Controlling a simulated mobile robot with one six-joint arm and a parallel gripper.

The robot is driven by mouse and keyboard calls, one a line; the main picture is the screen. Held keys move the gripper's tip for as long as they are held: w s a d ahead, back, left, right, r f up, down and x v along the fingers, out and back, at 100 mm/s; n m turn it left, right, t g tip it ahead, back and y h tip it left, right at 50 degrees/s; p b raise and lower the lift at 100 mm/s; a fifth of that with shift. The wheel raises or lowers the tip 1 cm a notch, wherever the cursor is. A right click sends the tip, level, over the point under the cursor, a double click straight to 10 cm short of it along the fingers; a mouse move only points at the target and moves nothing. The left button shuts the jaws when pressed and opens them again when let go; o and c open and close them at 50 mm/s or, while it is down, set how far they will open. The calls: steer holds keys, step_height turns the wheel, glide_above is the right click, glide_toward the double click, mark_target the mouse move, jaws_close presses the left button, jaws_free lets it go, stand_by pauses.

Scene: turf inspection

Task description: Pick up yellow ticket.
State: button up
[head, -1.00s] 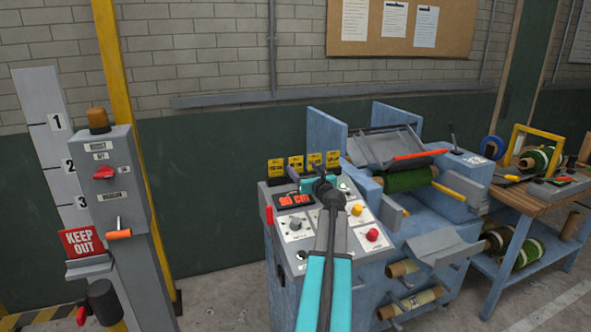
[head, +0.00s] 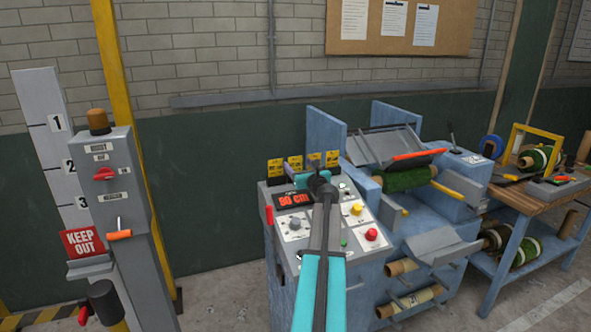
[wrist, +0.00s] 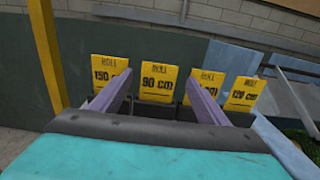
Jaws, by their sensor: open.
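Several yellow tickets stand upright in a row in dark holders at the back of the control panel. In the wrist view, the 90 cm ticket (wrist: 158,84) shows between my fingers. The 150 cm ticket (wrist: 107,69) is to its left, partly behind the left finger. Another ticket (wrist: 206,77), its number hidden by the right finger, and the 120 cm ticket (wrist: 243,95) are to its right. The row also shows in the head view, with its leftmost ticket (head: 275,168). My gripper (wrist: 160,76) is open and empty, its purple fingers pointing toward the row.
The blue machine's panel has a red display (head: 294,199) reading 90 CM, a yellow button (head: 357,209) and a red button (head: 371,235). A green turf roll (head: 404,180) lies to the right. A grey post box (head: 110,170) stands at left, apart from the panel.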

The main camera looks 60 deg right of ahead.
mark_target(296, 162)
steer(key=x, duration=0.1)
steer(key=p+x, duration=0.1)
steer(key=shift+w+d+r, duration=0.1)
steer(key=shift+w+r, duration=0.1)
steer(key=shift+w, duration=0.05)
steer(key=shift+w+d+f, duration=0.2)
steer(key=shift+w+d, duration=0.25)
steer(key=shift+w, duration=0.15)
steer(key=shift+c, duration=0.5)
steer(key=c, duration=1)
